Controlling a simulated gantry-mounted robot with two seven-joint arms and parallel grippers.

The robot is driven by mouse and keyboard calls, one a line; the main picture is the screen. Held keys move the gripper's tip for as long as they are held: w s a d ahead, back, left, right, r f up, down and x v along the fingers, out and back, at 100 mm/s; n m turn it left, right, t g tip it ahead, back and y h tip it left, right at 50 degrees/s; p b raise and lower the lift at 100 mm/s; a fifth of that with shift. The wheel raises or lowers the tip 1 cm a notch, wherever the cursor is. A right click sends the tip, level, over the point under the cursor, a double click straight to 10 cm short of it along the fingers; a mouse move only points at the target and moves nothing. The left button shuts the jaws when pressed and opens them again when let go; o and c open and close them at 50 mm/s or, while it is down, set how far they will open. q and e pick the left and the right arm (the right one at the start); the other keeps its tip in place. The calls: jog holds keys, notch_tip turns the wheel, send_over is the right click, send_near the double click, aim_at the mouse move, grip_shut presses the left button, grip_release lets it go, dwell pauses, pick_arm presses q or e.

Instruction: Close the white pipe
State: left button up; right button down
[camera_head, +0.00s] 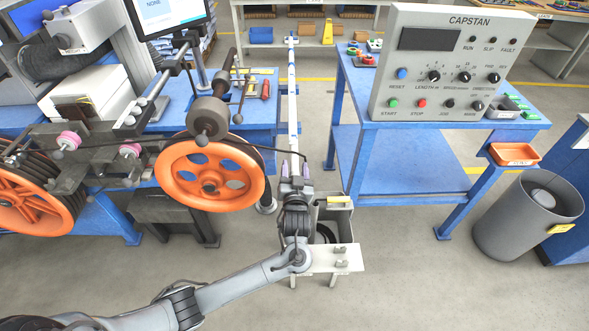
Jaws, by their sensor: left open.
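The white pipe (292,85) is a long, narrow white piece running straight away from me in the middle of the camera_head view, between the orange wheel and the blue table on the right. I cannot tell from here whether it is open or shut along its length. My left gripper (295,165) is at the near end of the pipe, pointing away from me. Its two purple-tipped fingers are spread, one to each side of the pipe's line. I cannot tell whether they touch it. The gripper and wrist hide the pipe's nearest part. My right gripper is not in view.
A large orange wheel (210,176) stands just left of the gripper. A white stand (335,259) is under my wrist. The CAPSTAN control panel (445,62) sits on the blue table (400,174) at right. A grey bin (528,217) stands farther right.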

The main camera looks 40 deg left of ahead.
pick_arm(q)
jog(key=shift+w+a, duration=0.35)
grip_shut()
